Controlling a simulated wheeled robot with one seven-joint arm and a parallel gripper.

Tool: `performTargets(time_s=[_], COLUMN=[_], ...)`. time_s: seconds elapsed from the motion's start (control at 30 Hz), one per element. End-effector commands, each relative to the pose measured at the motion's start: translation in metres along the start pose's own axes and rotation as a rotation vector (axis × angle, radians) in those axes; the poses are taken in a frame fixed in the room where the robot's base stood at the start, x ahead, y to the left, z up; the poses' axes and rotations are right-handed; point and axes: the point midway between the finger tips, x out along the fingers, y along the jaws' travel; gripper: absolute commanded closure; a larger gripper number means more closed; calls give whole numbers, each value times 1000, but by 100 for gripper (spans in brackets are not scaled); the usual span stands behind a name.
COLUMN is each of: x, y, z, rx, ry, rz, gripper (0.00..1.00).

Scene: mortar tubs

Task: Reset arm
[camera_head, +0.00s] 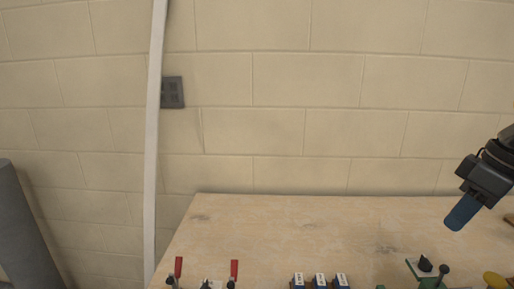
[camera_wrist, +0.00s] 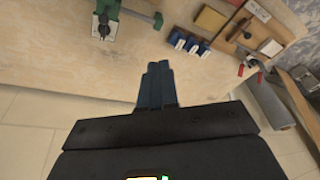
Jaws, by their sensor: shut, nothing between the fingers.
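My gripper (camera_head: 461,213) is at the right side of the head view, with its blue fingers pointing down and to the left above the wooden table (camera_head: 290,225). In the wrist view my gripper (camera_wrist: 158,68) shows its two blue fingers close together, shut, with nothing between them. The fingers are apart from the objects on the table.
Small blue-and-white boxes (camera_wrist: 188,43), a wooden block (camera_wrist: 209,20) and red-handled clamps (camera_wrist: 241,70) are on the table. The table's middle is mostly bare. A grey cylinder (camera_head: 27,230) stands left of the table.

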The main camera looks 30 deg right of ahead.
Motion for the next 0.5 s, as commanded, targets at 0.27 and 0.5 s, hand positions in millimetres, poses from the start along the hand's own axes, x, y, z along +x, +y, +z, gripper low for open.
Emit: performTargets(time_s=[0.27,0.5], x=[9,-5], y=[-94,-161], z=[-128,-193], rx=[-83,-34], ry=[492,844], rz=[-212,-386], gripper=[100,100])
